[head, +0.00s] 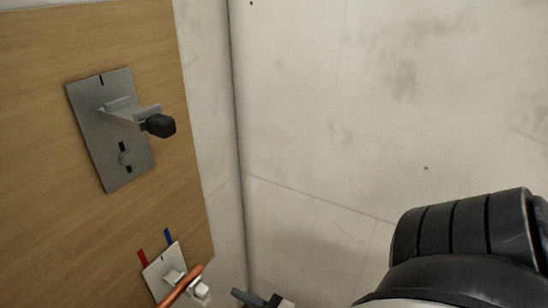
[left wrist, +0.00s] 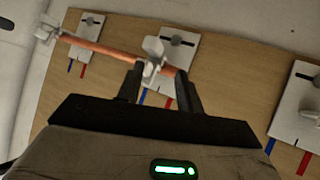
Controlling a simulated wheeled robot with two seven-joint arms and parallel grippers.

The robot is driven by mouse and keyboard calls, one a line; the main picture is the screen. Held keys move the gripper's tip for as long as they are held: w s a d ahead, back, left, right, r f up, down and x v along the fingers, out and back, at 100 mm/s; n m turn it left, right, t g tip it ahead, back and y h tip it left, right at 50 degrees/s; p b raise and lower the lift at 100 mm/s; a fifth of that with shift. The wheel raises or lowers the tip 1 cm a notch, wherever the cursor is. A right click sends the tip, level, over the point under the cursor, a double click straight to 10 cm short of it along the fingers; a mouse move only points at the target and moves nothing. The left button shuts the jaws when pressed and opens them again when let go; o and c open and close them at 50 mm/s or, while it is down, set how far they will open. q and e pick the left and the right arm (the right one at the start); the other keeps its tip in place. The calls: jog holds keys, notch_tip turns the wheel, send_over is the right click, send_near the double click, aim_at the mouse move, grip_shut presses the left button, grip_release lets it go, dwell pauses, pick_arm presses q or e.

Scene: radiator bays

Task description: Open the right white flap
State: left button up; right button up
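In the left wrist view my left gripper (left wrist: 158,85) has its two dark fingers apart, one on each side of a white flap-like piece (left wrist: 154,52). I cannot tell if they touch it. A copper rod (left wrist: 108,48) runs from this piece to a white end piece (left wrist: 46,31) at the left. In the head view the rod (head: 180,286) and a white end piece (head: 201,290) show at the bottom, by a white plate (head: 160,272) with red and blue marks. A dark and grey finger-like part (head: 262,298) shows beside them; whose it is, I cannot tell.
A grey plate (head: 92,140) with a black-tipped lever (head: 160,126) stands higher on the wooden board (head: 40,150). Another white plate (left wrist: 298,105) is at the right of the left wrist view. A pale wall (head: 380,110) closes off the right side.

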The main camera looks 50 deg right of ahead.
jog(key=s+d, duration=0.1)
jog(key=s, duration=0.8)
jog(key=shift+d+r+p, duration=0.15)
jog(key=shift+r+p, duration=0.05)
jog(key=shift+p, duration=0.15)
